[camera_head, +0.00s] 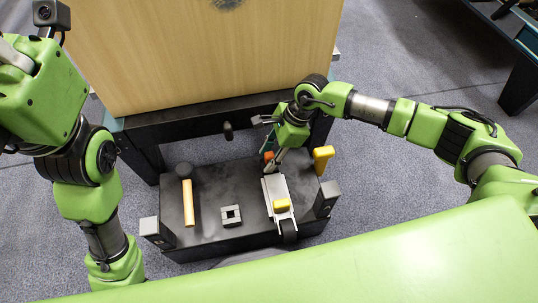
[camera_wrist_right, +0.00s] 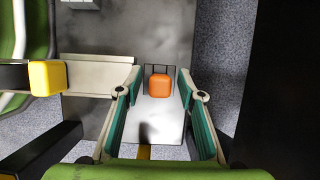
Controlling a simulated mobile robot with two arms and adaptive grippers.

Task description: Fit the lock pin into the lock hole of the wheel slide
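The wheel slide (camera_head: 271,190) is a pale metal channel with a dark wheel (camera_head: 288,231) at its near end and a yellow block on it. An orange knob (camera_head: 269,156), perhaps the lock pin's head, is at its far end. The knob also shows in the right wrist view (camera_wrist_right: 159,86), in front of a small dark frame. My right gripper (camera_head: 274,156) is open over the far end. Its teal-padded fingers are apart, with the knob framed between them and no clear contact. I cannot make out the lock hole. My left gripper is out of view.
A dark low platform (camera_head: 214,184) carries a wood-handled mallet (camera_head: 188,204) and a grey square block (camera_head: 231,216) with a hole. A yellow knob (camera_head: 322,158) stands right of my gripper. Grey posts (camera_head: 327,199) rise at the corners. A wooden panel (camera_head: 205,55) stands behind.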

